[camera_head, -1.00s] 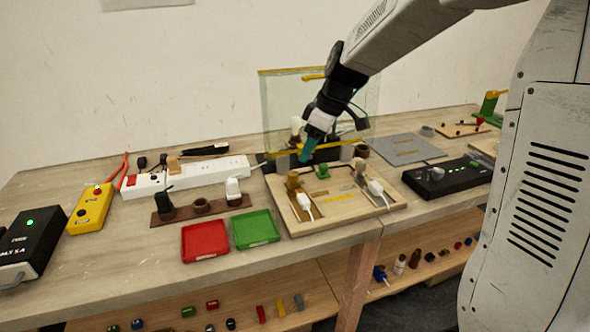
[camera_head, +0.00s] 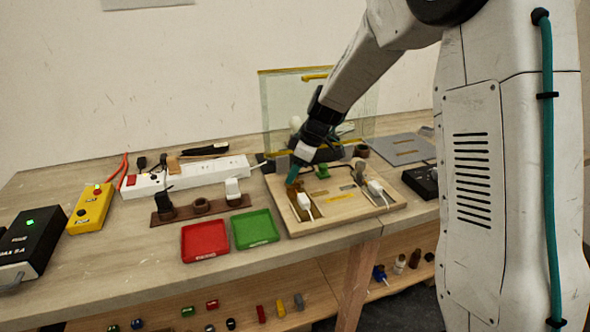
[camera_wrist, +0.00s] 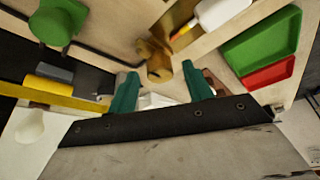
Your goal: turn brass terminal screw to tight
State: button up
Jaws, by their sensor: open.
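The brass terminal screw (camera_wrist: 155,58) shows at the upper middle of the wrist view. It stands on the wooden wiring board (camera_head: 345,225), beside a white connector (camera_head: 304,202). My gripper (camera_wrist: 159,73) has two teal fingers standing apart, one on each side of the brass screw's near end. I cannot tell whether either finger touches it. In the head view my gripper (camera_head: 294,172) points down at the board's left part, and the fingers partly cover the brass piece.
A green knob (camera_head: 322,171) and a second white connector (camera_head: 376,188) are on the same board. Red (camera_head: 205,241) and green (camera_head: 255,229) trays lie to the left. A clear screen (camera_head: 290,100) stands behind. A white power strip (camera_head: 190,175) lies at the back left.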

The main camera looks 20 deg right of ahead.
jog(key=shift+c, duration=0.2)
jog(key=c, duration=0.9)
jog(key=m, duration=0.1)
jog(key=m+t+h, duration=0.1)
jog(key=m, duration=0.1)
jog(key=shift+s+a+r+m, duration=0.1)
jog(key=shift+a+m, duration=0.05)
jog(key=shift+m, duration=0.15)
jog(key=m+h, duration=0.1)
jog(key=m, duration=0.1)
jog(key=m+t, duration=0.1)
jog(key=m, duration=0.1)
jog(key=shift+a+h, duration=0.1)
jog(key=shift+h, duration=0.3)
jog(key=m, duration=0.2)
jog(key=m+h, duration=0.1)
jog(key=m, duration=0.1)
jog(key=shift+a+m+h, duration=0.1)
jog(key=shift+m+h, duration=0.2)
jog(key=shift+m, duration=0.1)
jog(key=shift+a+m+h, duration=0.1)
jog(key=shift+m+h, duration=0.7)
jog(key=shift+m, duration=1.2)
